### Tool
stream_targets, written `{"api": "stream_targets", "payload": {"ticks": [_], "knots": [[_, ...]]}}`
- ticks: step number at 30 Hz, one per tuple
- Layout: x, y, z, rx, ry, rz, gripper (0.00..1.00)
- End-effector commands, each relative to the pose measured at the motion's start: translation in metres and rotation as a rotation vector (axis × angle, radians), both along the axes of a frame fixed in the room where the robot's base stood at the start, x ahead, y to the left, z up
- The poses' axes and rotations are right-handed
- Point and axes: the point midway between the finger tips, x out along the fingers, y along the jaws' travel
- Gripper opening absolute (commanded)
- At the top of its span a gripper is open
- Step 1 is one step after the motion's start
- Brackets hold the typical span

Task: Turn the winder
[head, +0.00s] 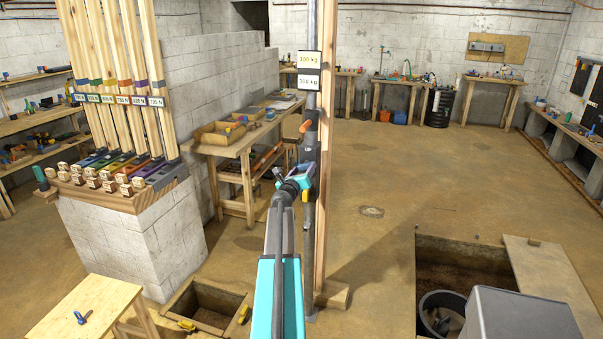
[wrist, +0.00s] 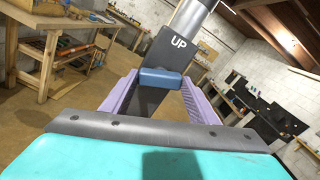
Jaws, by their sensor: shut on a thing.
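The winder appears to be the dark grey piece (wrist: 160,52) marked "UP", with a grey metal tube above it and a blue block (wrist: 160,77) across it, in the wrist view. My gripper (wrist: 160,92) has its purple fingers on either side of this part, shut on it. In the head view my gripper (head: 300,179) is at the grey upright pole (head: 312,80) near the middle. My own arm and the fingers hide most of the winder there. An orange handle (head: 305,125) sits on the pole above my gripper.
A wooden post stands beside the pole, with weight signs (head: 310,70) near its top. A floor pit (head: 455,265) with a black bucket (head: 441,312) is at the right. A smaller pit (head: 208,305) and wooden stool (head: 85,305) are at the lower left. Open floor lies behind.

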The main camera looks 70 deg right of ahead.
Motion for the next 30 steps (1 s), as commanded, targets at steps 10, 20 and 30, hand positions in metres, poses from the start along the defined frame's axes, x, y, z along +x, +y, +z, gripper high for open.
{"api": "stream_targets", "payload": {"ticks": [10,20,30], "knots": [[-0.0025,-0.0033,0.0036,-0.011,0.196,-0.006,0.32],[-0.0032,-0.0031,0.0042,-0.028,0.495,-0.007,0.32],[-0.0039,-0.0028,0.0037,-0.043,0.799,-0.011,0.32]]}}
